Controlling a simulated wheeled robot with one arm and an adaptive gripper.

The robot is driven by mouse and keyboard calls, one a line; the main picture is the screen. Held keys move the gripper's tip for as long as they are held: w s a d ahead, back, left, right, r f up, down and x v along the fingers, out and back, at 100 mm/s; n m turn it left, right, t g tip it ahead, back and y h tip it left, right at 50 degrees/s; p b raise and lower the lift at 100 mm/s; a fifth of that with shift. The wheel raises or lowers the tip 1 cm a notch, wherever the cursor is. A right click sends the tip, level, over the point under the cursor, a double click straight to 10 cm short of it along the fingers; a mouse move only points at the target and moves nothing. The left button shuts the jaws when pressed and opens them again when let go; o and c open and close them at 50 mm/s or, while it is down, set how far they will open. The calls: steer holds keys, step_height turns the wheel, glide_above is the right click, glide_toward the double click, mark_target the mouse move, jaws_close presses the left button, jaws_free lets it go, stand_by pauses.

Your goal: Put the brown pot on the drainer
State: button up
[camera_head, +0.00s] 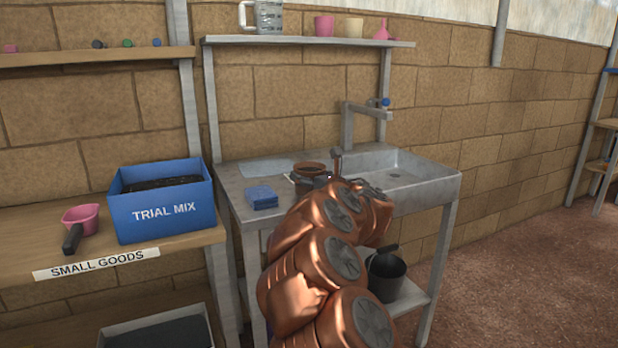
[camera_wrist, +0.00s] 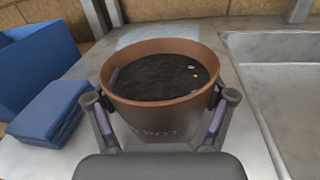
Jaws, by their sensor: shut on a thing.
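The brown pot (camera_head: 308,168), full of dark soil with a few pale specks, is upright at the steel sink unit, left of the basin. In the wrist view the brown pot (camera_wrist: 160,113) fills the middle, with lettering on its near side. My gripper (camera_wrist: 162,122) is shut on it, one finger on each side; it also shows in the head view (camera_head: 312,184), partly hidden by my arm. A flat pale patch (camera_head: 266,167) lies on the steel top behind the pot; I cannot tell if it is the drainer. I cannot tell whether the pot's base touches the top.
Folded blue cloths (camera_head: 262,196) lie left of the pot. The sink basin (camera_head: 405,172) and tap (camera_head: 365,108) are to the right. A blue "TRIAL MIX" box (camera_head: 163,212) and a pink scoop (camera_head: 80,216) sit on the left bench.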

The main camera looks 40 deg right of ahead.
steer(key=shift+f, duration=0.1)
steer(key=o, duration=1)
steer(key=shift+s+r, duration=0.1)
steer(key=shift+r, duration=0.1)
steer(key=p+v, duration=0.1)
steer(key=v, duration=1.1)
